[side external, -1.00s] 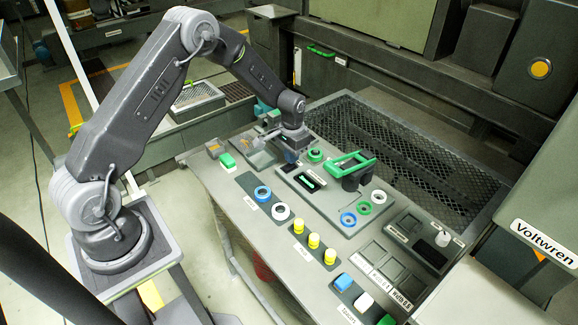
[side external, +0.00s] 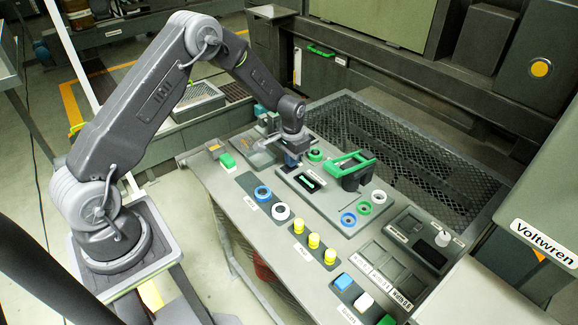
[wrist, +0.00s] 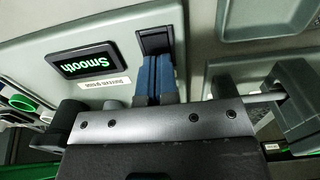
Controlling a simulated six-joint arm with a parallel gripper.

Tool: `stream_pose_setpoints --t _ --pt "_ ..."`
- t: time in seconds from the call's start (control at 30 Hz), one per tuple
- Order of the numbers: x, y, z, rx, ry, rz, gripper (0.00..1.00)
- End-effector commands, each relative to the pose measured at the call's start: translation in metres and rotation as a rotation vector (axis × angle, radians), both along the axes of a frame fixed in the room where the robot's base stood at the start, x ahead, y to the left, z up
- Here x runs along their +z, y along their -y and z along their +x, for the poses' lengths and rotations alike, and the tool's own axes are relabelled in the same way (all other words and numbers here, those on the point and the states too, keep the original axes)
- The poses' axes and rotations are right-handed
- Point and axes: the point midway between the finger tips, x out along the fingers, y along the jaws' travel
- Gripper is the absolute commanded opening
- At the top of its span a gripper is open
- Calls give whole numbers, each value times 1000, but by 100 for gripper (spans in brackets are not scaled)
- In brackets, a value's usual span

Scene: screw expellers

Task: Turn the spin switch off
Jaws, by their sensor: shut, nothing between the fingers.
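A black rocker-like switch (wrist: 154,40) sits in a dark recess on a light grey panel (wrist: 115,20), beside a small display (wrist: 87,61) lit with the green word "Smooth". Its on or off position cannot be told, and I cannot read a spin label on it. My gripper (wrist: 159,58) has its blue fingers shut and empty, with the tips at the near edge of the switch. Whether they touch it is unclear. In the side view my gripper (side external: 292,162) points down at the panel's far left end and hides most of the switch. The display (side external: 310,181) also shows there.
A green handle (side external: 351,158) stands on the panel to the right, close to my gripper. Blue, green and white rings (side external: 364,208), yellow knobs (side external: 313,241) and coloured blocks (side external: 363,302) lie farther right and in front. A mesh-covered bay (side external: 415,165) is behind.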

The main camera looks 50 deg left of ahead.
Motion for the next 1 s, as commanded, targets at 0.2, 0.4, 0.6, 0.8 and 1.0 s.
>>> stream_pose_setpoints --t 0.2,0.4,0.6,0.8,1.0 --pt "-4 0 0 0 -1 0 0" --pt "2 0 0 0 0 0 0" --pt "18 0 0 0 0 0 0" --pt "34 0 0 0 0 0 0" --pt "49 0 0 0 0 0 0"
